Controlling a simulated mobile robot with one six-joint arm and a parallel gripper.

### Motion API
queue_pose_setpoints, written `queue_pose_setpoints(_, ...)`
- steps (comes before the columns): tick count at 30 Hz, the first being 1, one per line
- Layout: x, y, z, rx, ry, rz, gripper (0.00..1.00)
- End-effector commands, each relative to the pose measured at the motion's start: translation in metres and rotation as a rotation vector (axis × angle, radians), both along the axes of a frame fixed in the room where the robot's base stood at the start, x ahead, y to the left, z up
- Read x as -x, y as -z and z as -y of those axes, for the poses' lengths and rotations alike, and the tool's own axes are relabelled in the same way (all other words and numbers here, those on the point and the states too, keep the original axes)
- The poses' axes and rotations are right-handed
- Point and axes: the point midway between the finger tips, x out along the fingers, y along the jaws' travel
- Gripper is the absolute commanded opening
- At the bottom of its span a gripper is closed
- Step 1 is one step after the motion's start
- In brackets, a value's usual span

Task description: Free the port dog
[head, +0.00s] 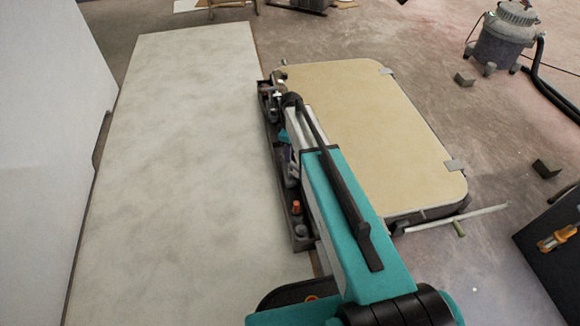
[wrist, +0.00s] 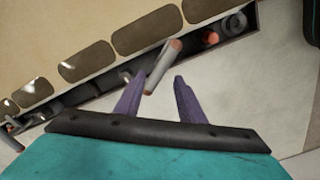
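A hatch with a tan panel (head: 375,130) and a dark rim lies right of my arm in the head view. I cannot tell which fitting is the port dog. In the wrist view my gripper (wrist: 158,77) has its purple fingers apart. A grey rod (wrist: 164,65) with a reddish end shows between and beyond the fingertips; contact is not clear. In the head view my arm hides most of the gripper.
A narrow dark tray (head: 300,243) with small parts runs along the pale bench (head: 175,160). An orange-red part (wrist: 211,38) and a grey round part (wrist: 235,22) lie in it. A grey vacuum (head: 502,40) stands at the far right. Small dark blocks (head: 546,168) lie on the floor.

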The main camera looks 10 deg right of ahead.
Motion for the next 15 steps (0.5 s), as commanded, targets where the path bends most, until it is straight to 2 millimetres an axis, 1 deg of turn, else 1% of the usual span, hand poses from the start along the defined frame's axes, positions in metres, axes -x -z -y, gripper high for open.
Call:
queue_pose_setpoints(1,0.000,0.010,0.000,-0.001,0.000,-0.001,0.36)
queue_pose_setpoints(3,0.000,0.021,0.000,-0.001,0.000,-0.001,0.36)
queue_pose_setpoints(12,0.000,0.062,0.000,0.000,0.000,-0.001,0.36)
queue_pose_setpoints(15,0.000,0.072,0.000,0.000,0.000,0.000,0.36)
